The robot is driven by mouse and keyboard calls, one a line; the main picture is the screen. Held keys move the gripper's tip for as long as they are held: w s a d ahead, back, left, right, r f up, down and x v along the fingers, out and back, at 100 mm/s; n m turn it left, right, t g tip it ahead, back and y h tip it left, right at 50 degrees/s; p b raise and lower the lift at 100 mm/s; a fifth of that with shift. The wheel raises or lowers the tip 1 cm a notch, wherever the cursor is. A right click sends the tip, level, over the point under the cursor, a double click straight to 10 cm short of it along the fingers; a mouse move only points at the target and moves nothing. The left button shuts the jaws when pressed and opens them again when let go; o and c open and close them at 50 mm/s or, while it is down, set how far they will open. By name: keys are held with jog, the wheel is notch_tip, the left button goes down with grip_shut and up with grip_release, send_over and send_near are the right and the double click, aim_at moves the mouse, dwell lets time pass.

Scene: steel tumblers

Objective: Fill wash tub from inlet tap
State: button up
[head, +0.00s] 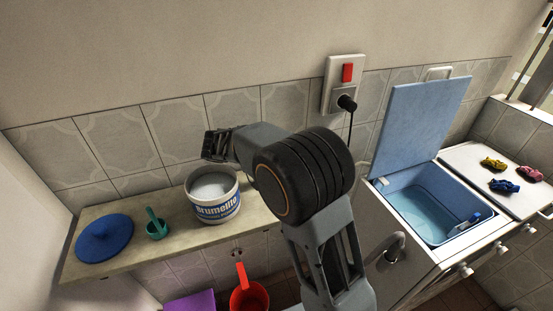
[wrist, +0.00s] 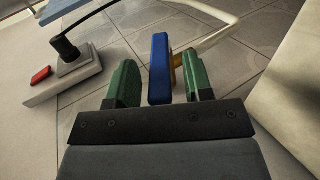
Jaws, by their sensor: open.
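The wash tub (head: 398,193) is a blue basin in the white machine at the right, lid raised. A lighter, water-like surface (head: 425,212) lies low in it. In the wrist view, a blue lever handle (wrist: 160,68) on a brass-coloured fitting (wrist: 177,70), apparently the inlet tap, stands out from the tiled wall; a pale curved pipe (wrist: 222,36) runs from beside it. My gripper (wrist: 160,85) is open, its green fingers on either side of the blue handle, with a visible gap on each side. In the head view my arm hides the tap and fingertips.
The raised blue lid (head: 418,118) stands near the wall socket (head: 343,85) with its black plug and cord. A white bucket (head: 213,208), blue lid (head: 104,240) and green scoop (head: 157,228) sit on the shelf.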

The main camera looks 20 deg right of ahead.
jog(key=v, duration=1.4)
jog(key=shift+f, duration=0.1)
